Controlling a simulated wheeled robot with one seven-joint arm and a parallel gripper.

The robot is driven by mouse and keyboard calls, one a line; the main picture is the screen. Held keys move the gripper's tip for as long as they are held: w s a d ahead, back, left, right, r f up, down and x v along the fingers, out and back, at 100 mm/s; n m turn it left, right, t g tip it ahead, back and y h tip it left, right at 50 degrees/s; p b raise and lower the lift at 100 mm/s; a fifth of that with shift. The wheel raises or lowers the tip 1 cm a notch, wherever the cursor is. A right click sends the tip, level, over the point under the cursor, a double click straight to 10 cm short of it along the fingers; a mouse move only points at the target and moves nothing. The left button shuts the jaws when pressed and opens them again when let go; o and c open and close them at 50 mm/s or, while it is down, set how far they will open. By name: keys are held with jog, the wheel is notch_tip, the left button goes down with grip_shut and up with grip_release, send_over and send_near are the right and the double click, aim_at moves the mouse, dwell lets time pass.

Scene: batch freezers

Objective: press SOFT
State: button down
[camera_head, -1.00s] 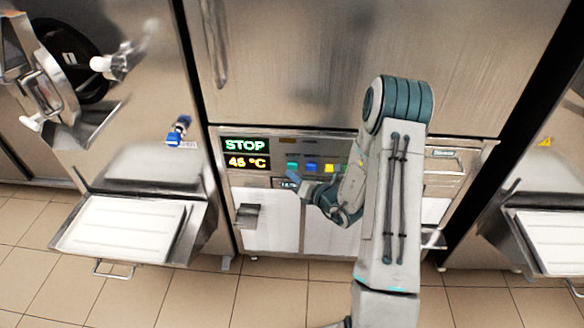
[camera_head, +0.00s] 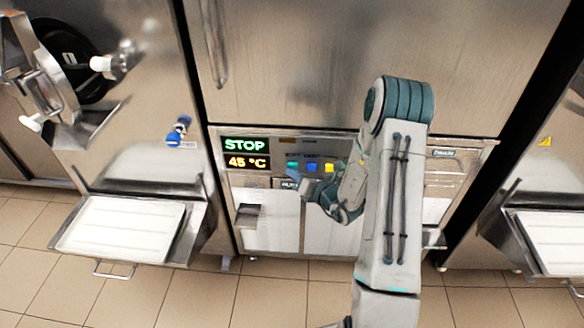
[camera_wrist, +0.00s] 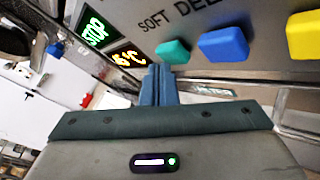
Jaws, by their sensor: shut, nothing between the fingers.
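The SOFT button is the teal button (camera_wrist: 173,51) under the printed word SOFT in the wrist view. In the head view the teal button (camera_head: 293,168) is the leftmost of the row, below the word SOFT. My gripper (camera_wrist: 160,68) is shut and empty, its blue fingertips just below and left of the teal button in the wrist view. Whether they touch it I cannot tell. In the head view my gripper (camera_head: 293,174) points at the panel from the right, at the button's lower edge. The display (camera_head: 245,145) reads STOP and 45 °C.
A blue button (camera_wrist: 224,44) and a yellow button (camera_wrist: 305,36) sit to the right of the teal one. A metal ledge (camera_head: 248,214) sticks out below the display. Open trays stand on machines at the left (camera_head: 125,225) and right (camera_head: 555,235).

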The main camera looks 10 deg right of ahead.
jog(key=shift+w+d, duration=0.15)
jog(key=shift+w, duration=0.3)
dwell(0.4)
jog(key=shift+s, duration=0.1)
jog(key=shift+s+a, duration=0.3)
jog(key=shift+s, duration=0.5)
jog(key=s, duration=0.1)
jog(key=s+a, duration=0.1)
jog(key=s, duration=0.2)
jog(key=shift+s+a+b, duration=0.25)
jog(key=shift+s+b, duration=0.05)
jog(key=shift+s, duration=0.05)
dwell(0.7)
